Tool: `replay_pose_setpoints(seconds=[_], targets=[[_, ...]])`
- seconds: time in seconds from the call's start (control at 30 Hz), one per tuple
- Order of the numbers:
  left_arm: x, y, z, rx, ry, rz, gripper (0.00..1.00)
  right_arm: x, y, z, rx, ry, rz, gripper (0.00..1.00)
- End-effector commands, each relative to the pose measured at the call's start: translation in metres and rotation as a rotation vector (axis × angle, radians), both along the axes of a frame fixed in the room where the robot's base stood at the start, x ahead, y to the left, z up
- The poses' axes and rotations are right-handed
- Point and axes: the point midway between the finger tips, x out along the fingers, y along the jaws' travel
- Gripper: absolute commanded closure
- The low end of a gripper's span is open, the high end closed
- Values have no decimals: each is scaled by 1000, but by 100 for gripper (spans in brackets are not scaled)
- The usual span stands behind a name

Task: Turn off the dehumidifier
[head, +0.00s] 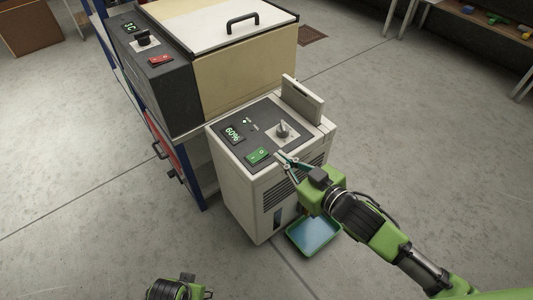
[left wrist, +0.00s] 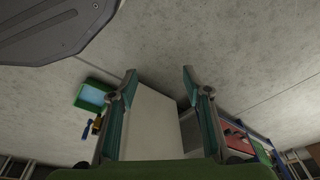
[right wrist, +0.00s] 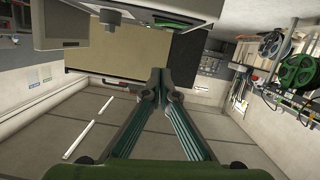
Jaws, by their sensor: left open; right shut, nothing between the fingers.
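The dehumidifier (head: 250,190) is a pale box in the middle of the head view. Its dark top panel holds a display reading 60% (head: 233,133), a grey knob (head: 282,129) and a lit green rocker switch (head: 258,155). My right gripper (head: 279,157) is shut and empty, its tips just right of the green switch at the panel's front edge. I cannot tell if they touch. It also shows shut in the right wrist view (right wrist: 159,73). My left gripper (left wrist: 158,75) is open and empty, facing the floor and a pale casing; only part of its arm shows in the head view.
Behind the dehumidifier stands a larger beige machine (head: 245,70) with a red switch (head: 160,60) on its dark panel, on a blue-framed rack. A green tray (head: 313,235) with blue contents lies on the floor in front. The floor at left is clear.

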Motion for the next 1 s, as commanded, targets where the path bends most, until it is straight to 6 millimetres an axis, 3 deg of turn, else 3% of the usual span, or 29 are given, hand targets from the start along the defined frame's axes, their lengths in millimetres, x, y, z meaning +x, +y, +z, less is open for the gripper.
replay_pose_setpoints(seconds=[0.4,0.7,1.0], targets=[[11,0,54,-2,-33,5,55,72,49,-22,0,-3,1,100],[9,1,92,-2,-51,9,55,69,43,-55,-1,2,1,100],[8,1,102,-3,-54,10,55,69,42,-61,0,1,2,100]])
